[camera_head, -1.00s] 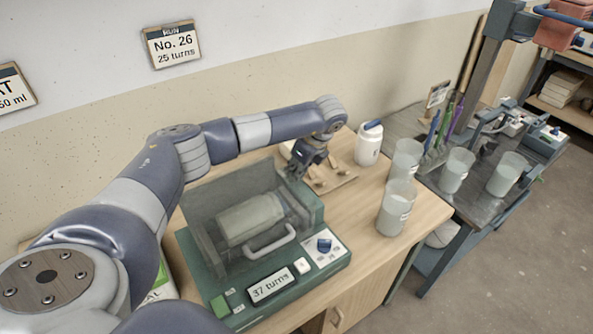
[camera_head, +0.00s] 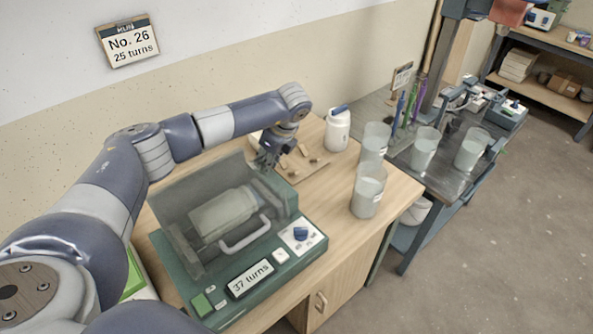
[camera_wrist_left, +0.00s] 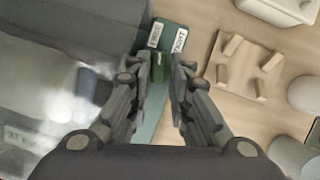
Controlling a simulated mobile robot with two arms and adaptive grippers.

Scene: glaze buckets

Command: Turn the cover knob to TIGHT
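The green machine (camera_head: 190,290) stands on the wooden bench under a clear, raised-looking cover, with a pale jar (camera_head: 222,212) inside. A green knob (camera_wrist_left: 158,66) shows in the left wrist view on the machine's end, between two small white labels (camera_wrist_left: 179,40); their print is too small to read surely. My left gripper (camera_head: 266,163) is at the machine's far right corner. In the left wrist view its fingertips (camera_wrist_left: 159,68) stand on either side of the knob, apart, with narrow gaps. A blue knob (camera_head: 300,234) sits on the front panel. My right gripper is out of view.
A wooden board with pegs (camera_head: 305,165) lies beside the gripper. A white bottle (camera_head: 338,132) and translucent beakers (camera_head: 368,192) stand to the right. The display (camera_head: 250,279) reads 37 turns; the wall card (camera_head: 129,43) reads No. 26, 25 turns.

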